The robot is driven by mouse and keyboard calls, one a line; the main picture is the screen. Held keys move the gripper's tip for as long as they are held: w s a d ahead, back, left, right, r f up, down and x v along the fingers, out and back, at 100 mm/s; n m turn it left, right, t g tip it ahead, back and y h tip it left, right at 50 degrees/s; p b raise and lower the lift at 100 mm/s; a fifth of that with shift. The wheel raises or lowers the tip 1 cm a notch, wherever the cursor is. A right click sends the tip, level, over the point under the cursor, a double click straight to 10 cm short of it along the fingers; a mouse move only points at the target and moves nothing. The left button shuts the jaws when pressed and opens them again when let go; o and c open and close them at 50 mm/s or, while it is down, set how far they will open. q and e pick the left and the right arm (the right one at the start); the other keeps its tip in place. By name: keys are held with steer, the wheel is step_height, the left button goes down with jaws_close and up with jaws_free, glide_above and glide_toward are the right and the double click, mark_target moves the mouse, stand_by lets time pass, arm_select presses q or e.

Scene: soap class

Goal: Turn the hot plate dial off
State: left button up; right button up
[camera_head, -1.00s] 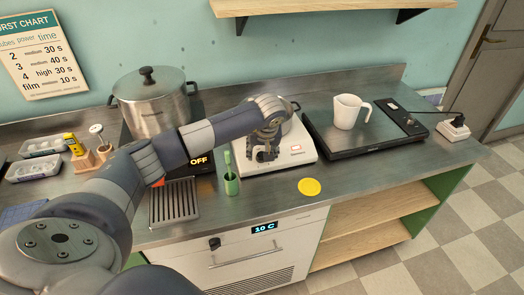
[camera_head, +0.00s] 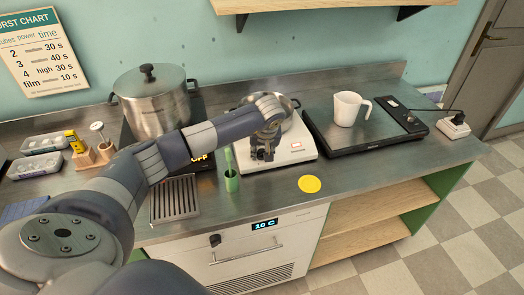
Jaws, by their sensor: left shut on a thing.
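The white hot plate (camera_head: 302,148) stands mid-counter with a metal pan (camera_head: 291,104) on it. A small reddish display shows on its front right. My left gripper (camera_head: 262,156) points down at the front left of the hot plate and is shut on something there. The dial is hidden behind the fingers, and its setting cannot be read. My left forearm crosses in front of part of the pan and the counter. My right gripper is not in view.
A large lidded pot (camera_head: 152,98) stands at the left on a dark cooker, whose display is partly covered by my arm. A white mug (camera_head: 350,108) stands on a black plate (camera_head: 375,132) at the right.

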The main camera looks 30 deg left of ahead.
arm_select(q)
steer(key=shift+a+f+n+b, duration=0.1)
steer(key=shift+n+b, duration=0.75)
steer(key=shift+n, duration=0.05)
steer(key=n+b, duration=0.3)
steer(key=n, duration=0.1)
steer(key=shift+s+f+t, duration=0.1)
steer(key=shift+t, duration=0.2)
steer(key=n+b, duration=0.3)
steer(key=n, duration=0.1)
steer(key=shift+n+b, duration=0.35)
steer(key=shift+n, duration=0.05)
steer(key=shift+s+n+b, duration=0.15)
steer(key=shift+n+b, duration=0.85)
steer(key=shift+n, duration=0.5)
steer(key=shift+r, duration=0.2)
steer(key=o, duration=1.1)
steer(key=shift+c, duration=0.2)
